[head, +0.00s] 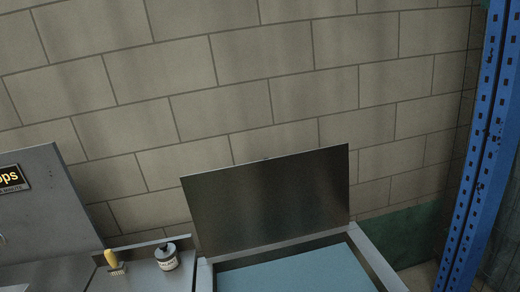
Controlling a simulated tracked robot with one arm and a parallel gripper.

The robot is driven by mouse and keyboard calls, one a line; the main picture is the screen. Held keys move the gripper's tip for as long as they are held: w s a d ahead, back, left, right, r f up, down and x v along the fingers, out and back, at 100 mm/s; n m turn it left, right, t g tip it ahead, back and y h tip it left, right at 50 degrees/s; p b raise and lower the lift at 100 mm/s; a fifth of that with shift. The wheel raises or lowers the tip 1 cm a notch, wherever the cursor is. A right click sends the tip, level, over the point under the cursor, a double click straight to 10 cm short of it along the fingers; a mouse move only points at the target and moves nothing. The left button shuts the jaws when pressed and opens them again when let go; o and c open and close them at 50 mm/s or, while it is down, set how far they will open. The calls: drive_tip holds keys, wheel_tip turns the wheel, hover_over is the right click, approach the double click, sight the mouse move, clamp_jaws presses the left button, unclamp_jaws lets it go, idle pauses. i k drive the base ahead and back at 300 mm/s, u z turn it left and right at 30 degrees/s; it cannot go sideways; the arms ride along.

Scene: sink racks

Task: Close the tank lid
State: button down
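The tank lid (268,200) is a dark metal panel. It stands open, raised up from the back edge of the tank and close to the block wall. The tank (372,262) has a grey metal rim and shows a flat blue surface (300,270) inside, which may be liquid. The tank's front is cut off by the bottom of the picture. My gripper is not in view.
A small labelled can (167,258) and a yellow-handled brush (112,260) sit on the counter left of the tank. A grey panel with a sign (45,200) stands at far left. A blue rack upright (485,150) rises at right.

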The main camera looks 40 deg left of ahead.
sight(268, 202)
drive_tip(key=u, duration=0.45)
drive_tip(key=i, duration=1.2)
drive_tip(key=u, duration=0.75)
